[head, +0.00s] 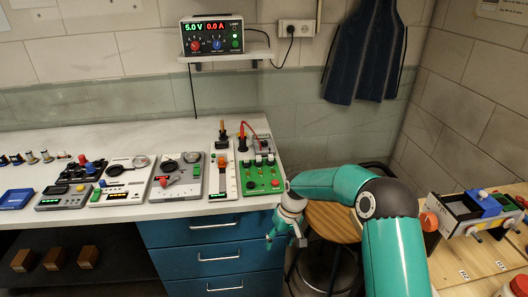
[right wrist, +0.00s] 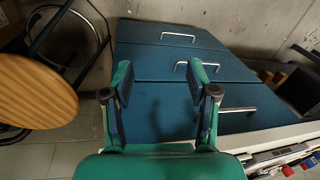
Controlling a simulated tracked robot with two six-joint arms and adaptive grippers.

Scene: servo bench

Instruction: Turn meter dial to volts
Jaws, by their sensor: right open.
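Several instruments stand on the white bench (head: 150,134). A light panel (head: 118,184) has a green display and a round dark dial. A grey panel (head: 178,176) beside it has a round dark knob and a red lever. A smaller grey unit (head: 63,197) with a green display stands further left. I cannot tell which is the meter, nor read any dial setting. My right gripper (head: 284,241) is open and empty, below the bench top, in front of its right end. In the right wrist view, its two fingers (right wrist: 163,88) are apart with blue drawers beyond. My left gripper is out of view.
A green board (head: 261,174) and a white slider panel (head: 222,176) stand near the bench's right end. A power supply (head: 212,36) sits on a wall shelf. A round wooden stool (head: 334,222) is behind my right arm. A wooden table (head: 480,257) is at right.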

